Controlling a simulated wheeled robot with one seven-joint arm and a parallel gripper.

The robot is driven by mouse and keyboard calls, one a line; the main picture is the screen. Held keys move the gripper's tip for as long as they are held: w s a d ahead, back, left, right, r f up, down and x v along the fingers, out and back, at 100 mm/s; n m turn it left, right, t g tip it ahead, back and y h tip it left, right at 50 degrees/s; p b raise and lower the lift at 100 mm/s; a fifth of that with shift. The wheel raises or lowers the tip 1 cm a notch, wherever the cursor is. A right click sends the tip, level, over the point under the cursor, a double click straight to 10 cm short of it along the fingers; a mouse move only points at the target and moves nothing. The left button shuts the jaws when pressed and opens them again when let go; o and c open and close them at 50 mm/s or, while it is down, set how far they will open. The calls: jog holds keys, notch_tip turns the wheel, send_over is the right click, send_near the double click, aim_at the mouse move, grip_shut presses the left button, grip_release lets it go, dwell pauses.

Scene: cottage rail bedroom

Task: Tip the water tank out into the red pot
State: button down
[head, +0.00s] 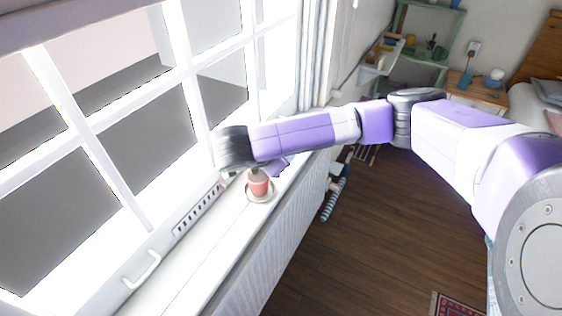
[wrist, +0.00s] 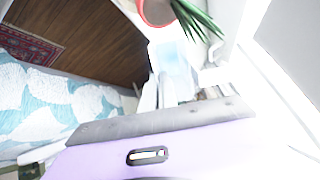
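The red pot (head: 258,185) stands upright on a saucer (head: 262,199) on the white window sill, just below the end of my arm in the head view. In the wrist view the red pot (wrist: 156,11) is cut off by the top edge, and green leaves rise from it. My gripper (wrist: 180,88) appears shut on a pale blue, see-through thing, which looks like the water tank (wrist: 176,58). The tank's far end is close to the pot in the wrist view; glare blurs its outline, and I cannot tell its water level. My arm hides it in the head view.
The bright window (head: 150,120) runs along the left, close to my arm's end, with a handle (head: 142,270) low on its frame. A ribbed panel (head: 285,235) drops below the sill. The wooden floor (head: 370,240) is mostly clear. A green shelf (head: 425,45) stands at the back.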

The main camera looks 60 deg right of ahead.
jog(key=shift+a+r+h+p, duration=0.2)
jog(key=shift+a+h+p, duration=0.3)
jog(key=shift+p, duration=1.35)
jog(key=shift+a+h, duration=0.45)
jog(key=shift+h, duration=0.15)
jog(key=shift+f, duration=0.1)
